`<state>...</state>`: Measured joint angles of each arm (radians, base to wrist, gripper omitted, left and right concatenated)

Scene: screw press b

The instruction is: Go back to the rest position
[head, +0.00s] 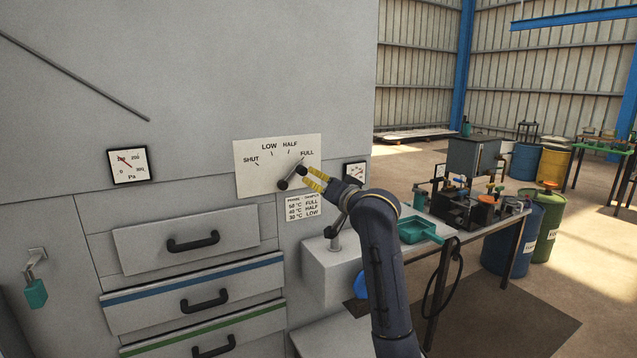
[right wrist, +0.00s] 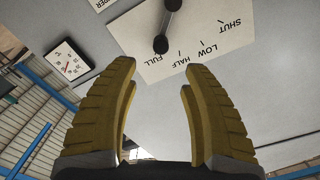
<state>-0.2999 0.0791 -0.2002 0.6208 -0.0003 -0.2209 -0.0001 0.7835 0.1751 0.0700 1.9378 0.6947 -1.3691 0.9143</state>
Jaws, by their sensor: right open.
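My right gripper (head: 308,178) is in front of the right part of a white dial plate (head: 249,176) marked SHUT, LOW, HALF and FULL. A short grey lever with dark ends (head: 284,184) sits on the plate, tilted up to the right towards the FULL side. In the right wrist view my gripper's yellow fingers (right wrist: 158,92) are apart with nothing between them. The lever's dark end (right wrist: 160,44) shows beyond the fingertips, near the HALF and FULL marks. My left gripper is not in view.
A grey box ledge (head: 330,268) juts out below the plate, beside my right arm. Drawers with black handles (head: 193,243) are at lower left. A bench with a green tray (head: 418,230) and machinery stands to the right, with drums (head: 548,225) behind.

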